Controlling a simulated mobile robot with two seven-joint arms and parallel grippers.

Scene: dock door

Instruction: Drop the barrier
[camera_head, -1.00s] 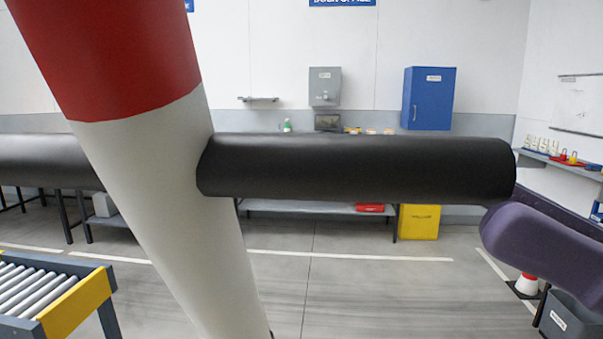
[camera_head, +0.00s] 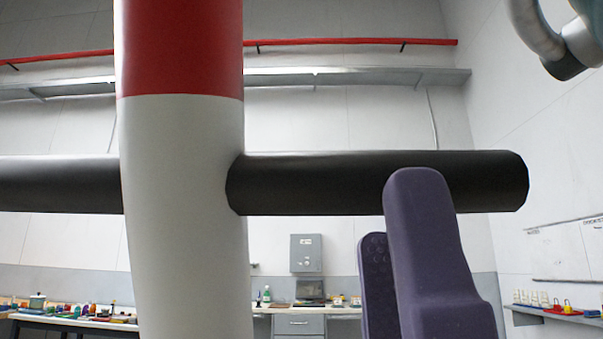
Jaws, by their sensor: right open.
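The barrier pole (camera_head: 185,225) is a thick tube, red above and white below, standing close to upright in the view and running out of the top and bottom edges. A black round bar (camera_head: 310,182) crosses it at a right angle and sticks out on both sides. My right gripper (camera_head: 398,215) is purple and points up at the bar's right part. Its nearer finger overlaps the front of the bar; the other fingertip shows just below the bar's lower edge. The jaws are apart. I cannot tell whether a finger touches the bar. My left gripper is not in view.
A long workbench (camera_head: 75,320) with small items stands at the back left. A grey wall box (camera_head: 305,254) hangs behind the bar. A red pipe (camera_head: 350,42) and a grey ledge (camera_head: 360,77) run along the far wall. A shelf (camera_head: 560,315) is at the right.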

